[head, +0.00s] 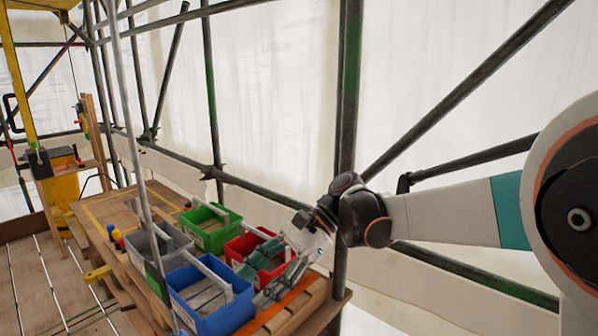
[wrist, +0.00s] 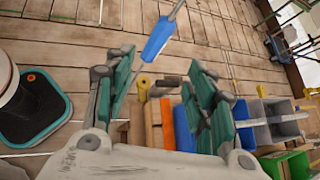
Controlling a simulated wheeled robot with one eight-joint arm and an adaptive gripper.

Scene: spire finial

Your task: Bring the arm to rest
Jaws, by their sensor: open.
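My arm reaches in from the right of the head view, and my gripper (head: 254,282) points down and left in front of the red bin (head: 236,244). Its two teal-padded fingers are apart. In the wrist view my gripper (wrist: 160,72) also shows spread fingers with nothing clasped between them. A blue sleeve or handle on a thin grey rod (wrist: 158,38) shows beyond the fingertips; I cannot tell its distance. My gripper partly hides the red bin.
A blue bin (head: 212,308), a grey bin (head: 160,250) and a green bin (head: 209,230) stand on the wooden bench (head: 108,208). A thin upright pole (head: 133,130) crosses in front. Dark scaffold tubes (head: 347,90) stand behind my arm. Plank floor (head: 45,275) is open at left.

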